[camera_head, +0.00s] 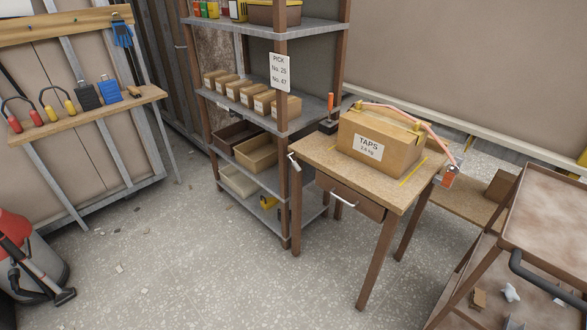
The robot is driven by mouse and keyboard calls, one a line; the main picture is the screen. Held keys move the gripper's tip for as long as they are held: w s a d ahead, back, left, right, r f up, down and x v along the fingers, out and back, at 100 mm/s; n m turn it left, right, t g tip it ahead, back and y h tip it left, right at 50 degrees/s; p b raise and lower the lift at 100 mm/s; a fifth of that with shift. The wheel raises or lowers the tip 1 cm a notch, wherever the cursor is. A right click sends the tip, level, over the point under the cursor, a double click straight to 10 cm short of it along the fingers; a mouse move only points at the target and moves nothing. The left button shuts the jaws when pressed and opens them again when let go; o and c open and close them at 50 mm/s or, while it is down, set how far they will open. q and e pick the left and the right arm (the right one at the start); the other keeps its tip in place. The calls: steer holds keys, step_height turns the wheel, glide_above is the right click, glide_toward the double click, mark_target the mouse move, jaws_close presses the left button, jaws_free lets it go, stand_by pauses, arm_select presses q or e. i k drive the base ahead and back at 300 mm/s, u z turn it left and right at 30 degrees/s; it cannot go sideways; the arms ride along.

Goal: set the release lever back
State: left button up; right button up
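A small upright lever with an orange-red handle (331,102) stands on a dark base at the back left corner of the wooden table (310,157). It looks like a lever, but I cannot tell if it is the release lever. A pink strap (400,110) runs over the cardboard box labelled TAPS (385,143) to a metal and orange fitting (449,176) at the table's right edge. That fitting is too small to read as a lever or buckle. A small metal piece (294,161) sits at the table's left edge. Neither of my grippers shows.
Shelves with boxes (250,95) stand behind and left of the table. A brown cart (545,225) stands at the right front. A red and grey vacuum (25,260) is at the far left. The speckled floor before the table is mostly clear, with small scraps.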

mark_target(295, 163)
steer(key=z, duration=0.35)
steer(key=i, duration=1.75)
steer(key=u, duration=0.15)
